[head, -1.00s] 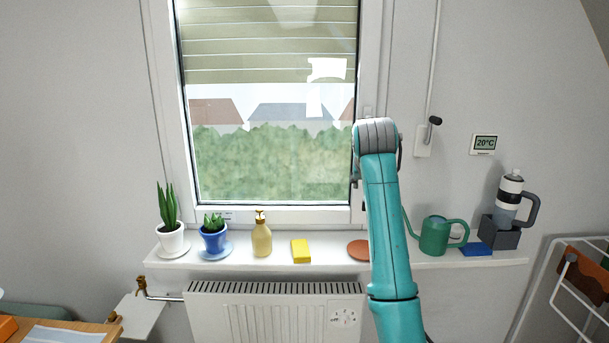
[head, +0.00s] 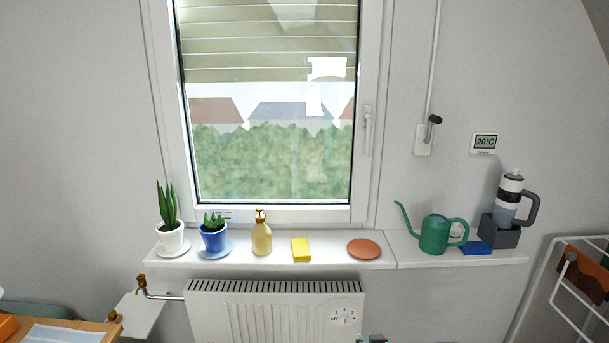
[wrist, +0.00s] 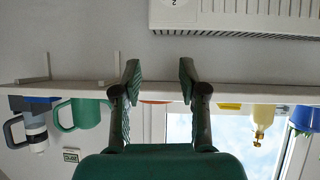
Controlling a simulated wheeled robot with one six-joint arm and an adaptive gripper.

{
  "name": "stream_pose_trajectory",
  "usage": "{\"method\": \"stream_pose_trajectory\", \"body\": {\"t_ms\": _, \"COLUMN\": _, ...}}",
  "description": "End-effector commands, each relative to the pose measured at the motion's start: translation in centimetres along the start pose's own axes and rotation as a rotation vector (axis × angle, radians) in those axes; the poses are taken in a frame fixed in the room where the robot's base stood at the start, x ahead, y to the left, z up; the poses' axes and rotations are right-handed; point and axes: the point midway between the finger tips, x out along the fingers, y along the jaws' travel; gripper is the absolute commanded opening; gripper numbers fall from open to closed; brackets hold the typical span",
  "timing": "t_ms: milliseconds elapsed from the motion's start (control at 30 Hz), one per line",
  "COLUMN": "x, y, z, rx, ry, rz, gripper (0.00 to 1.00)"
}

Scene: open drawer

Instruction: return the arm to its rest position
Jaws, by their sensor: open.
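My gripper (wrist: 159,77) shows in the wrist view with its two dark green fingers spread apart and nothing between them. The wrist view is upside down, with the sill and its objects seen from below beyond the fingers. In the head view my arm is out of sight, apart from a small dark piece at the bottom edge that may be part of it.
The window sill (head: 395,255) holds two potted plants, a soap bottle (head: 261,238), a yellow block (head: 300,250), a terracotta disc (head: 364,249), a green watering can (head: 435,235) and a flask (head: 509,197). A radiator (head: 270,312) hangs below. A rack (head: 558,290) stands right.

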Motion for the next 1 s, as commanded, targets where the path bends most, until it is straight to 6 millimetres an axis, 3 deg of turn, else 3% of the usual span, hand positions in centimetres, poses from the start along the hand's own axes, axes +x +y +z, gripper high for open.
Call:
{"method": "stream_pose_trajectory", "body": {"t_ms": 33, "x": -0.7, "y": 0.1, "z": 2.5, "rx": -0.002, "ry": 0.002, "rz": -0.004, "gripper": 0.42}}
{"method": "stream_pose_trajectory", "body": {"t_ms": 100, "x": -1.6, "y": 0.2, "z": 5.1, "rx": -0.005, "ry": 0.014, "rz": -0.010, "gripper": 0.42}}
{"method": "stream_pose_trajectory", "body": {"t_ms": 267, "x": -4.5, "y": 0.4, "z": 10.7, "rx": -0.008, "ry": 0.040, "rz": -0.023, "gripper": 0.42}}
{"method": "stream_pose_trajectory", "body": {"t_ms": 500, "x": -10.1, "y": 0.9, "z": 17.9, "rx": -0.012, "ry": 0.081, "rz": -0.039, "gripper": 0.42}}
{"method": "stream_pose_trajectory", "body": {"t_ms": 700, "x": -15.7, "y": 1.3, "z": 22.6, "rx": -0.009, "ry": 0.116, "rz": -0.051, "gripper": 0.42}}
{"method": "stream_pose_trajectory", "body": {"t_ms": 1000, "x": -25.2, "y": 2.0, "z": 27.4, "rx": -0.002, "ry": 0.167, "rz": -0.063, "gripper": 0.42}}
